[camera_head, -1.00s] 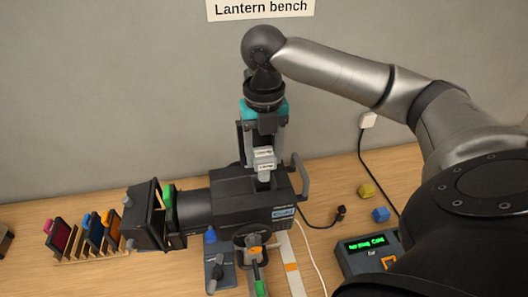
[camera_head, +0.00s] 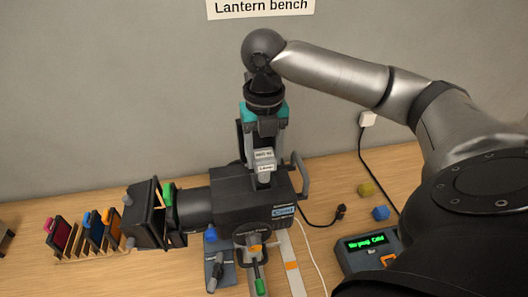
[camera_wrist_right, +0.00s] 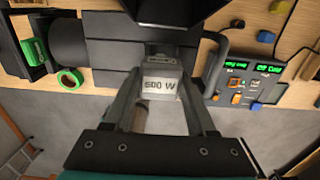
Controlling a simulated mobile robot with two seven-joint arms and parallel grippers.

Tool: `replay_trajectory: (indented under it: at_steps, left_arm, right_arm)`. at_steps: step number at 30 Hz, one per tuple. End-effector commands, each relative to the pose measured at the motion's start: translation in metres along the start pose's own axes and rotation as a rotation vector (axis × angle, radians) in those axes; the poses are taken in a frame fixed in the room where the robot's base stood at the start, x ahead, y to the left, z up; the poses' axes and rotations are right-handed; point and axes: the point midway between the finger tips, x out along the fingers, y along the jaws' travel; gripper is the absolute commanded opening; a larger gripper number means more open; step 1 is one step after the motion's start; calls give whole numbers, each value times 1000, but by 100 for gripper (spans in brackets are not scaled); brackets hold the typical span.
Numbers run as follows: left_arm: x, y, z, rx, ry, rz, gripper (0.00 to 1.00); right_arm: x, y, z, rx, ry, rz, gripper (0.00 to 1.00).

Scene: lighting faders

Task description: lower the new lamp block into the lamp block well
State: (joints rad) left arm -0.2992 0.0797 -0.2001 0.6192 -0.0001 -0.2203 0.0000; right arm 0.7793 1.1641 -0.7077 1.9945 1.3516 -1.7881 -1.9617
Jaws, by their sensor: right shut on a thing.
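The new lamp block (camera_head: 264,161) is a pale grey block with a white label. In the right wrist view the block (camera_wrist_right: 160,86) reads "500 W". My right gripper (camera_head: 264,152) is shut on it and points down, with one finger on each side. The block is over the top of the black lantern housing (camera_head: 235,203), its lower end at or just inside the top opening. The lamp block well is mostly hidden by the block and fingers, so I cannot tell how deep the block sits. My left gripper is not in view.
A curved handle (camera_head: 301,175) stands on the housing's right side, near the gripper. A console (camera_head: 370,249) with a green display is at right, with yellow (camera_head: 366,189) and blue (camera_head: 381,213) blocks behind it. Coloured filter frames (camera_head: 90,232) stand at left.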

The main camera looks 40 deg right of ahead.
Motion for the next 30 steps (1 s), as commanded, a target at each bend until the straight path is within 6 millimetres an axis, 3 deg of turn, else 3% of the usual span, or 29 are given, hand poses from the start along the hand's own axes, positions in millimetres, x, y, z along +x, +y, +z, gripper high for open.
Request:
replay_trajectory:
  at_steps: [30]
  left_arm:
    - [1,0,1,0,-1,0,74]
  right_arm:
    - [18,0,0,0,0,1,12]
